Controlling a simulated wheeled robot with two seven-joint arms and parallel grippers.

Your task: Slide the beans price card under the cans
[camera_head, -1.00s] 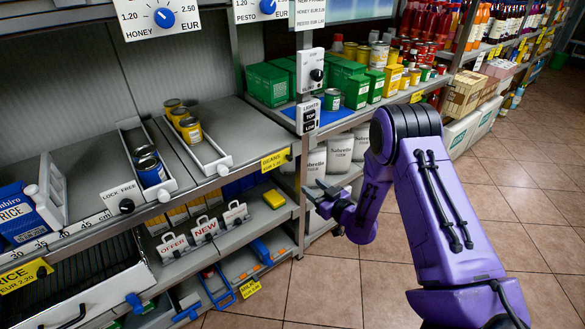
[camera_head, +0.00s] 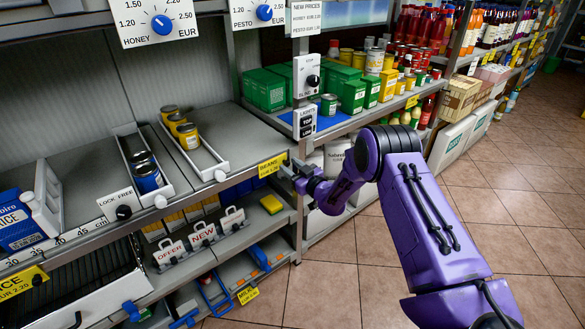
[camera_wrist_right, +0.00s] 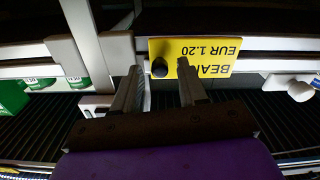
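The yellow beans price card (camera_head: 271,165) is on the front edge of the upper shelf, at its right end, to the right of the yellow cans (camera_head: 188,136) in their white tray. In the right wrist view the card (camera_wrist_right: 210,52) appears upside down, reading EUR 1.20, with a dark round knob (camera_wrist_right: 159,67) at its left part. Blue cans (camera_head: 147,180) stand in the tray further left. My right gripper (camera_head: 289,170) is at the card's right end. In the wrist view its fingers (camera_wrist_right: 160,82) are apart, one on each side of the knob; contact cannot be told. My left gripper is not in view.
A shelf post (camera_head: 302,130) with a lights switch panel stands just right of the card. Sale signs (camera_head: 203,236) and a yellow sponge (camera_head: 271,204) are on the shelf below. A lock/free knob (camera_head: 123,212) is at the left. The floor to the right is open.

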